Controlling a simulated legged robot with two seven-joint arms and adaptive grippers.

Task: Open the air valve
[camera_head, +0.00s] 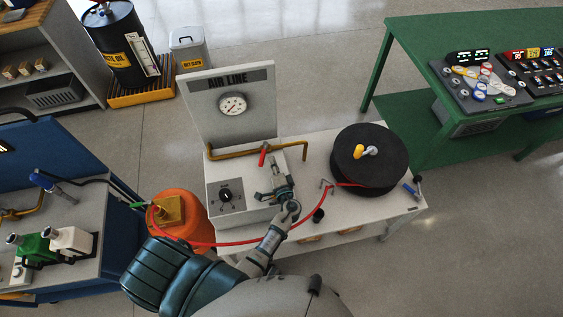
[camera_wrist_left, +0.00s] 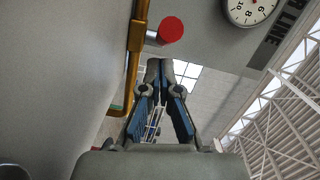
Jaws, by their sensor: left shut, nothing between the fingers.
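The air valve has a red handle (camera_head: 263,153) on a yellow-brown pipe (camera_head: 228,154) below the AIR LINE panel (camera_head: 250,76). In the left wrist view the handle's round red end (camera_wrist_left: 171,29) shows just beyond the fingers, beside the vertical run of pipe (camera_wrist_left: 134,70). My left gripper (camera_head: 275,172) is over the grey box, just below and right of the handle in the head view. Its fingertips (camera_wrist_left: 160,66) are together and empty, with a visible gap to the handle. My right gripper is in neither view.
A pressure gauge (camera_head: 232,104) is on the panel. A grey box with a black dial (camera_head: 226,196) sits beneath. A black hose reel (camera_head: 369,160) stands to the right, and its red hose (camera_head: 318,219) runs below my gripper. A green table (camera_head: 428,128) stands farther right.

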